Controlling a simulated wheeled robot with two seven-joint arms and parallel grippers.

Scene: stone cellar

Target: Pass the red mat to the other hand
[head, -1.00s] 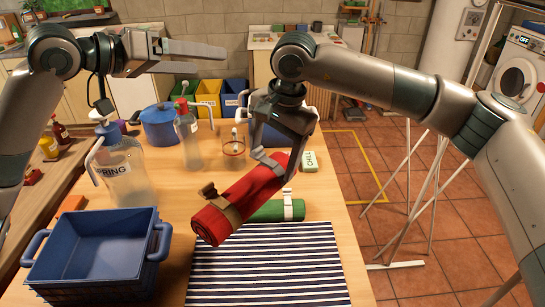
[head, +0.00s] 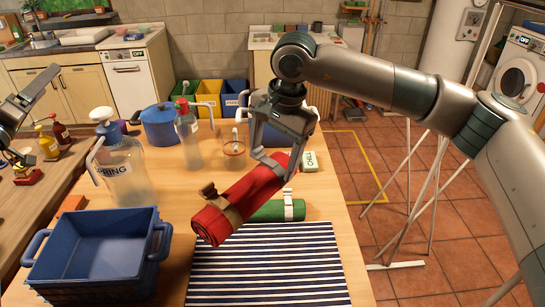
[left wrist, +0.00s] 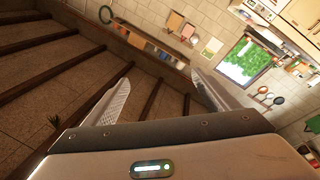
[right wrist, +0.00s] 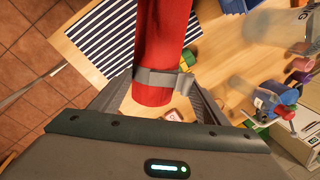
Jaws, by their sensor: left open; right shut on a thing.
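My left gripper (head: 38,112) is at the left edge of the head view, partly cut off, well away from the mat. In the left wrist view the left gripper (left wrist: 157,80) is open and empty, facing ceiling beams and a wall.
A blue pot (head: 160,128), a red-capped bottle (head: 187,140) and a glass stand further back. A green roll (head: 275,211) lies behind the striped cloth (head: 265,270).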

